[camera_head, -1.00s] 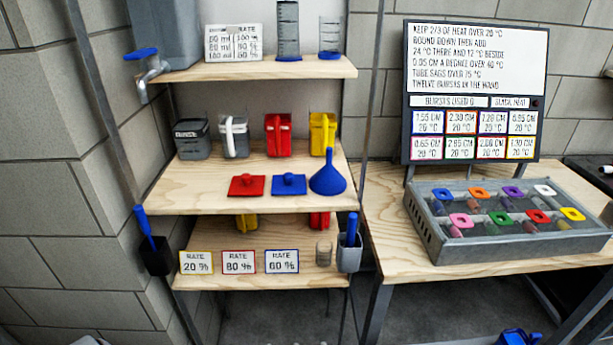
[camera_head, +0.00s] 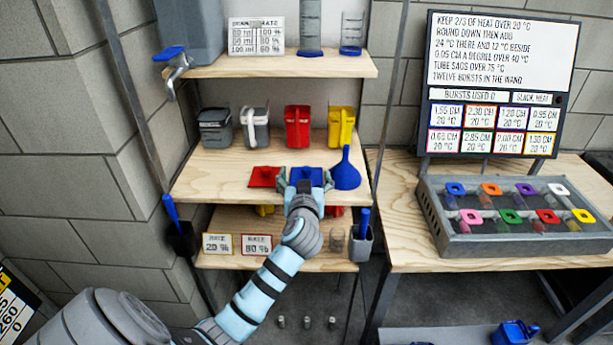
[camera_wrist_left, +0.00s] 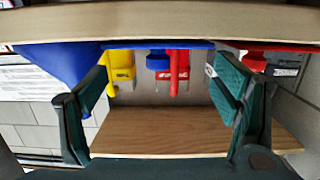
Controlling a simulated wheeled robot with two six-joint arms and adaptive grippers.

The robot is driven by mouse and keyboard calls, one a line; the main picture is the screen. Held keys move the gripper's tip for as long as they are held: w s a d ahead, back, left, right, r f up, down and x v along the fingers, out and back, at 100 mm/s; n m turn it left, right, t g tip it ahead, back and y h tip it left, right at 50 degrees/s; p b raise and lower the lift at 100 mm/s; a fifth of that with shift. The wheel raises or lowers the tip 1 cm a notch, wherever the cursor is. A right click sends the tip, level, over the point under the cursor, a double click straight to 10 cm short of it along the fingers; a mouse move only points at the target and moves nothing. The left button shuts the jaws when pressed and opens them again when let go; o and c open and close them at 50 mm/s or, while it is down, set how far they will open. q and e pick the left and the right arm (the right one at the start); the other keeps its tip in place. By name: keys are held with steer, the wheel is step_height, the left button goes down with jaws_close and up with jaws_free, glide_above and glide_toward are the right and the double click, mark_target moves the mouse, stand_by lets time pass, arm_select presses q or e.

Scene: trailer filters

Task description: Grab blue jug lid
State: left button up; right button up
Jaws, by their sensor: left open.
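The blue jug lid (camera_head: 307,176) lies on the middle shelf, between a red lid (camera_head: 263,177) and a blue funnel (camera_head: 345,172). My left gripper (camera_head: 305,184) is open at the shelf's front edge, with a finger on each side of the blue lid and part of the lid hidden. In the left wrist view, which looks upside down, the blue lid (camera_wrist_left: 130,45) shows as a thin edge between the spread fingers of my left gripper (camera_wrist_left: 158,88). I cannot tell whether the fingers touch it. My right gripper is not in view.
Grey, white, red (camera_head: 298,128) and yellow (camera_head: 341,127) jugs stand behind the lids. The upper shelf (camera_head: 280,66) is above, and a lower shelf with rate cards (camera_head: 217,244) is below. A metal rack of coloured caps (camera_head: 520,245) stands on the right table.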

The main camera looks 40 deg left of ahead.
mark_target(306, 173)
arm_select(q)
steer(key=x, duration=0.4)
steer(key=shift+w+f, duration=0.15)
steer(key=shift+f, duration=0.15)
steer(key=shift+d, duration=0.1)
steer(key=c, duration=1.4)
steer(key=shift+r, duration=0.2)
